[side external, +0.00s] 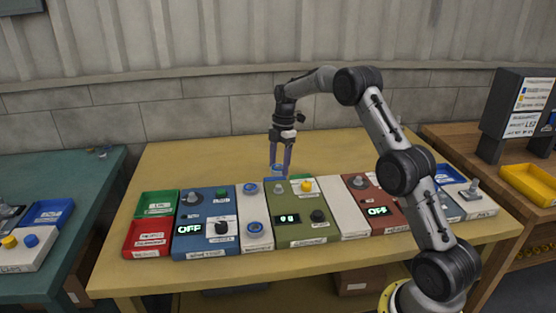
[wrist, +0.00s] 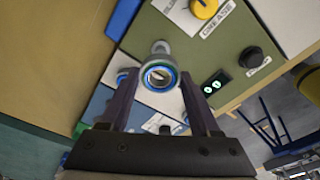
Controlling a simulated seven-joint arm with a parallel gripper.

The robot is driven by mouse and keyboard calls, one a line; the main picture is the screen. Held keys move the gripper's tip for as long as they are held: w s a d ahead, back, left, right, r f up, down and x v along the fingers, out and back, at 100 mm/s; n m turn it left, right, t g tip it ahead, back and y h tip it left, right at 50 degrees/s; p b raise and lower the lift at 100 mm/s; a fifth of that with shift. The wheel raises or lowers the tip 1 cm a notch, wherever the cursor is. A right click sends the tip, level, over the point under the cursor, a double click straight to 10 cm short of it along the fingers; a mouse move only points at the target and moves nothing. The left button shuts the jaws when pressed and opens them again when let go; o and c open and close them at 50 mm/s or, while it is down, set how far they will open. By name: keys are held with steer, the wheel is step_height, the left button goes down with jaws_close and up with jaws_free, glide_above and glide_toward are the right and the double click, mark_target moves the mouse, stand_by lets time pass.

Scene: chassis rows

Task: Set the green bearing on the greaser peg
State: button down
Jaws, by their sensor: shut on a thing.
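My gripper (side external: 280,166) (wrist: 158,82) is shut on a small ring-shaped bearing (wrist: 160,76), which shows a blue and greenish rim around a pale open bore. In the side view the bearing (side external: 278,171) looks bluish and is above the back left of the olive greaser panel (side external: 318,234). A grey peg (wrist: 160,47) stands on the greaser, just beyond the ring in the wrist view. The bearing appears apart from the peg and not around it. The greaser has a yellow knob (side external: 306,186), a black knob (side external: 318,215) and a lit display (side external: 288,219).
A white panel with blue ringed parts (side external: 250,188) (side external: 253,227) lies left of the greaser. A blue panel (side external: 208,242) reading OFF, green (side external: 155,197) and red (side external: 145,250) trays are further left. A red panel (side external: 390,222) is right. The table behind is clear.

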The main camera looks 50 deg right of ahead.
steer(key=shift+f, duration=3.3)
steer(key=shift+c, duration=0.2)
jaws_free()
steer(key=shift+f, duration=0.1)
steer(key=r, duration=0.4)
steer(key=d+r, duration=0.1)
steer(key=r, duration=0.8)
steer(key=shift+s+d+r, duration=0.2)
steer(key=shift+d+r, duration=0.05)
steer(key=shift+d, duration=0.05)
steer(key=shift+r, duration=0.15)
step_height(320, 180, up, 7)
glide_above(279, 181)
steer(key=s+a, duration=0.3)
steer(key=s, duration=0.1)
steer(key=shift+w, duration=0.15)
steer(key=shift+a, duration=0.1)
